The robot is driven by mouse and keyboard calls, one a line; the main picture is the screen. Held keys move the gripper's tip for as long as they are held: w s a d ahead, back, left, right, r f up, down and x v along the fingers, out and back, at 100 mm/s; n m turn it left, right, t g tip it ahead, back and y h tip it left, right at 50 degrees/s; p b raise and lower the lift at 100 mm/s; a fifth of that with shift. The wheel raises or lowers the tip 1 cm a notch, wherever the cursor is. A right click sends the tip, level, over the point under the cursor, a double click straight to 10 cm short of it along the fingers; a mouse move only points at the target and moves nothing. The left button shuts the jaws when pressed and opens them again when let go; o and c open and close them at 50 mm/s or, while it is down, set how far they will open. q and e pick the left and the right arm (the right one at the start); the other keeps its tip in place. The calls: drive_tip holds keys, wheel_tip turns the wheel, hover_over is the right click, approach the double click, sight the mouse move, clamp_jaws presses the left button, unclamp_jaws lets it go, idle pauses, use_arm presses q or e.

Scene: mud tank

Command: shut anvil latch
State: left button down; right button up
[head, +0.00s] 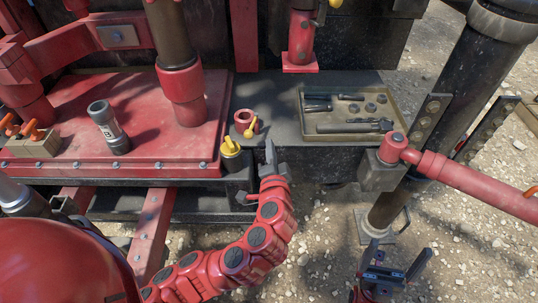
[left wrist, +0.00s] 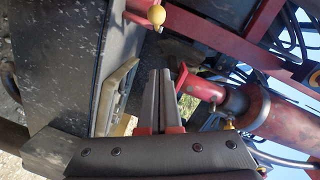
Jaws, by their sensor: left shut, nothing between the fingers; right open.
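No part is clearly marked as the anvil latch. Two yellow-handled parts are near my left gripper in the head view: a yellow lever (head: 252,127) by a red ring (head: 246,117), and a yellow-topped cylinder (head: 231,146) at the bench's front edge. I cannot tell if either is the latch. My left gripper (head: 269,150) is shut and empty, just right of them, fingers pointing up in the picture. In the left wrist view its fingers (left wrist: 158,98) are together, with a red tab (left wrist: 181,76) close beside the tips. My right gripper (head: 384,274) is open and empty, low at the right.
A tan tray (head: 309,132) of tools lies on the dark bench right of my left gripper. A grey cylinder (head: 108,126) stands on the red plate (head: 75,97). A red bar (head: 470,184) and a dark post (head: 445,100) stand at the right. Gravel ground is open in front.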

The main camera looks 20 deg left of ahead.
sight(252, 126)
use_arm(q)
drive_tip(key=w+a+f+p, duration=0.1)
drive_tip(key=w+a+f, duration=0.1)
drive_tip(key=w+a, duration=0.3)
drive_tip(key=shift+a+f, duration=0.15)
drive_tip(key=shift+a, duration=0.1)
drive_tip(key=a+m+h+p, duration=0.2)
drive_tip(key=a+p, duration=0.1)
drive_tip(key=a+m+t+h+p, duration=0.1)
drive_tip(key=h+p, duration=0.1)
drive_tip(key=shift+s+a, duration=0.2)
drive_tip(key=shift+s, duration=0.05)
idle(0.4)
